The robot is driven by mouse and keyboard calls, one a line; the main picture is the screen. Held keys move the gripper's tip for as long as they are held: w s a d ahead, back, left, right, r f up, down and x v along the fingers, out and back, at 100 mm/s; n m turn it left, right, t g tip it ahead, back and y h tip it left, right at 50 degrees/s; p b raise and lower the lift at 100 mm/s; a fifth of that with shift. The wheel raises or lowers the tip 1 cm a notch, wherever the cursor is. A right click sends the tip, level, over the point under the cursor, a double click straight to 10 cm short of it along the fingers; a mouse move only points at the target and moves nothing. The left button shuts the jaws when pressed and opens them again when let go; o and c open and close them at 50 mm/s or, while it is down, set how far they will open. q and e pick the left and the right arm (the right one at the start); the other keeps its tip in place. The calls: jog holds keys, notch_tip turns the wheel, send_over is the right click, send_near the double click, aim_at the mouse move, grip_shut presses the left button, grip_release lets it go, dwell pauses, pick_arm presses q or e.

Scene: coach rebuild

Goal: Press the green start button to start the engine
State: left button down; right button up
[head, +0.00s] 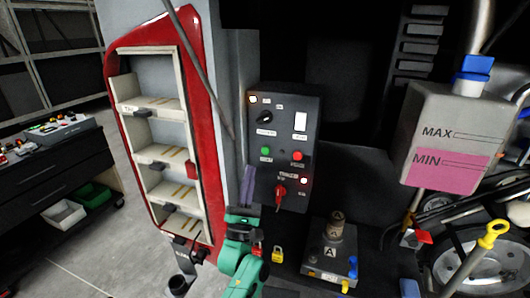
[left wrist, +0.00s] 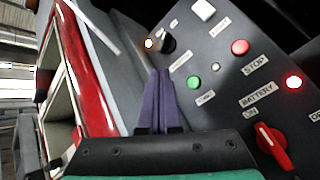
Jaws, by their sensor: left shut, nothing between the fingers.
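The green start button (head: 265,151) is on the left side of a dark upright control panel (head: 282,136). It also shows in the left wrist view (left wrist: 194,83), just right of my fingertips. My left gripper (head: 250,170) has its purple fingers together, with nothing between them. In the left wrist view the fingertips (left wrist: 161,76) point up the panel, left of the green button and apart from it in the picture. How far they are from the panel face is hard to tell. My right gripper is not in view.
The red stop button (head: 297,156) is right of the green one. Below are a lit red lamp (head: 304,181) and the red battery switch (head: 280,192). A red-framed shelf (head: 203,120) stands left of the panel. A fluid tank (head: 440,120) is at right.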

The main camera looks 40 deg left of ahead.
aim_at(266, 150)
pick_arm(q)
jog(key=shift+w+a+b, duration=0.45)
jog(key=shift+w+b, duration=0.15)
jog(key=shift+w, duration=0.7)
jog(key=shift+w+a+b, duration=0.45)
jog(key=shift+w+b, duration=0.2)
jog(key=shift+w, duration=0.6)
jog(key=shift+w+a+b, duration=0.45)
jog(key=shift+w+b, duration=0.15)
jog(key=shift+w, duration=0.7)
jog(key=shift+w+a+b, duration=0.15)
jog(key=shift+w+b, duration=0.2)
jog(key=shift+w, duration=0.05)
jog(key=shift+w+a+b, duration=0.15)
jog(key=shift+w+b, duration=0.3)
jog(key=shift+b, duration=0.05)
jog(key=shift+s+d+p, duration=0.3)
jog(key=shift+s+p, duration=0.15)
jog(key=shift+s, duration=0.4)
jog(key=shift+s, duration=0.1)
